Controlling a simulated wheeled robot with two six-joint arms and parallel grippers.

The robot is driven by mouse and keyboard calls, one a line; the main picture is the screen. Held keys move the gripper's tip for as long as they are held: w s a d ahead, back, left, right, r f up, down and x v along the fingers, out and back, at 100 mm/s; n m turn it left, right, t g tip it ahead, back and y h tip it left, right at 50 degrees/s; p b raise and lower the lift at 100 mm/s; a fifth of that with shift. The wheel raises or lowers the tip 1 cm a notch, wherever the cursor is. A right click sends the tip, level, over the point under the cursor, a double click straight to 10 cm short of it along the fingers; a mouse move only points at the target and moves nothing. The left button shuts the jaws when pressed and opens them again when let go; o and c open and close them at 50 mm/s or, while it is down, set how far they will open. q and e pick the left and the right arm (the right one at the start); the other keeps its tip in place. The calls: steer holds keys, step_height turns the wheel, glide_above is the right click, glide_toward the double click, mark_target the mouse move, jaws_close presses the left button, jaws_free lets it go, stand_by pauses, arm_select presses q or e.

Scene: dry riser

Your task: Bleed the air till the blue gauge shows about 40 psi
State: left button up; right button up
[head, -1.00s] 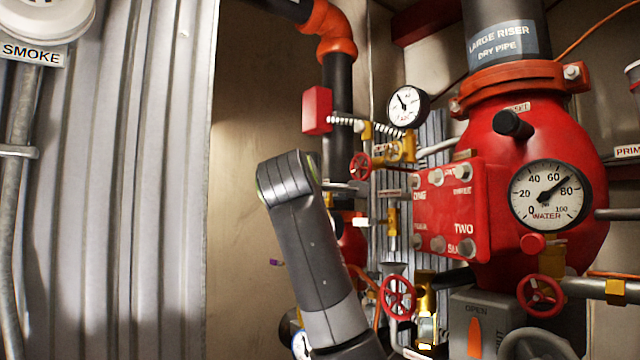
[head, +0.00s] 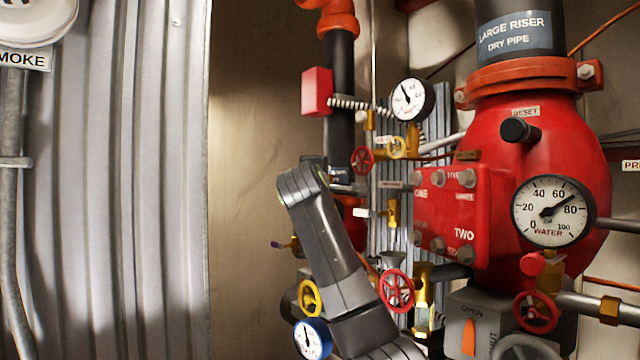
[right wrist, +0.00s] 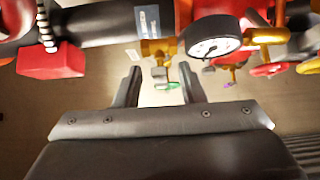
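The blue gauge (head: 312,340), with a blue rim and white dial, sits at the bottom of the head view, partly cut by my arm. Its needle points up, slightly left; its numbers are too small to read. My right gripper (right wrist: 160,85) is open and empty in the right wrist view. A small brass valve (right wrist: 160,72) with a green handle (right wrist: 175,85) shows beyond and between its fingers, apart from them as far as I can tell. In the head view the right gripper is not clearly visible behind my arm. My left gripper is not in view.
A yellow handwheel (head: 310,298) and a red handwheel (head: 396,291) flank my arm. The water gauge (head: 552,211) is on the big red valve body (head: 560,150). Another gauge (head: 412,100) stands above. A gauge (right wrist: 212,45) and dark pipe (right wrist: 100,22) lie close beyond my right gripper.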

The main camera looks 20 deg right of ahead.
jaws_close()
steer(key=f+m+t+h+b, duration=0.1)
steer(key=m+b, duration=0.1)
steer(key=b, duration=0.1)
steer(key=shift+w+f+t, duration=0.1)
steer(key=shift+f+t, duration=0.05)
steer(key=shift+t, duration=0.15)
jaws_free()
steer(key=shift+a, duration=0.1)
